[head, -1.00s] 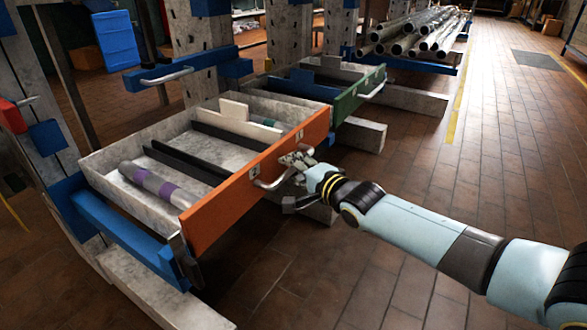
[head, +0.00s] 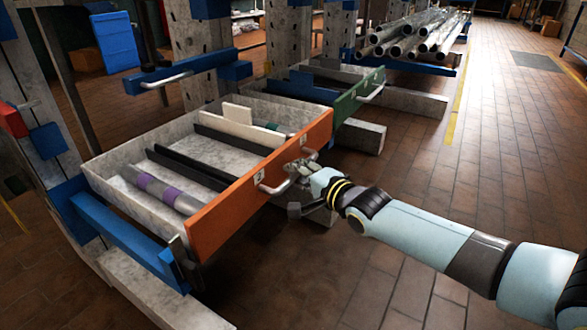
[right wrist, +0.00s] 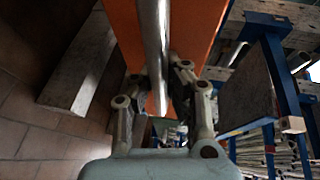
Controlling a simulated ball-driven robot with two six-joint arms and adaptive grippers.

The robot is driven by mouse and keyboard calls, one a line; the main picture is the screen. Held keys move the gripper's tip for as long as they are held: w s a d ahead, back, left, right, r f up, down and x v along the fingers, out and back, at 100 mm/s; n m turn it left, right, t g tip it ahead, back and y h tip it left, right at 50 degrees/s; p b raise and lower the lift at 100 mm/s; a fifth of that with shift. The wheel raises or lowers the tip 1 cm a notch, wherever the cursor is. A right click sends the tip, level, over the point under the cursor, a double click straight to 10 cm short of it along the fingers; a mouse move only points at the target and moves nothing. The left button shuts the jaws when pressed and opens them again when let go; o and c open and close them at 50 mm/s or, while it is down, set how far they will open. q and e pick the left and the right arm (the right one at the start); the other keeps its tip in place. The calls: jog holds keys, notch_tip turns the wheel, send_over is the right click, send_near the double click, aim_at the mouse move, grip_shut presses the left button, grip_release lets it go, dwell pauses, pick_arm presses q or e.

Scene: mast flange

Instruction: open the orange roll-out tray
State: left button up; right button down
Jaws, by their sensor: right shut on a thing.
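The orange roll-out tray (head: 258,192) stands out from the rack in the head view, with its grey inside showing. Its silver bar handle (head: 268,187) is on the orange front. My right gripper (head: 300,171) is at the handle and is shut on it. In the right wrist view the handle bar (right wrist: 155,55) runs between the fingers (right wrist: 158,88), with the orange front (right wrist: 203,22) behind it. The tray holds dark bars and a grey tube with purple bands (head: 162,192). My left gripper is not in view.
A green-fronted tray (head: 357,98) with its own handle is just beyond. Metal pipes (head: 415,38) lie on a rack farther back. A concrete rack foot (head: 150,290) lies at the near left. The brick floor right of the trays is open.

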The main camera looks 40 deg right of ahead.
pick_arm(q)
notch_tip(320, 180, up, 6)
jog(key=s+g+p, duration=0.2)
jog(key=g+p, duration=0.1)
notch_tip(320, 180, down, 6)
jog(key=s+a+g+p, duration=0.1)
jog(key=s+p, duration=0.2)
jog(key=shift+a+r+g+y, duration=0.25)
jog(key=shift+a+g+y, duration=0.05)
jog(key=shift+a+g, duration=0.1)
pick_arm(e)
jog(key=s+d, duration=0.3)
jog(key=s, duration=0.6)
jog(key=s+d, duration=0.4)
jog(key=s, duration=0.5)
jog(key=s+d, duration=0.4)
jog(key=s, duration=0.6)
jog(key=shift+d+f, duration=0.15)
jog(key=shift+d, duration=0.1)
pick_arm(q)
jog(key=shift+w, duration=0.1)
pick_arm(e)
jog(key=shift+s, duration=0.1)
jog(key=c, duration=1.6)
grip_release()
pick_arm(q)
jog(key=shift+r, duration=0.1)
pick_arm(e)
jog(key=shift+o, duration=0.2)
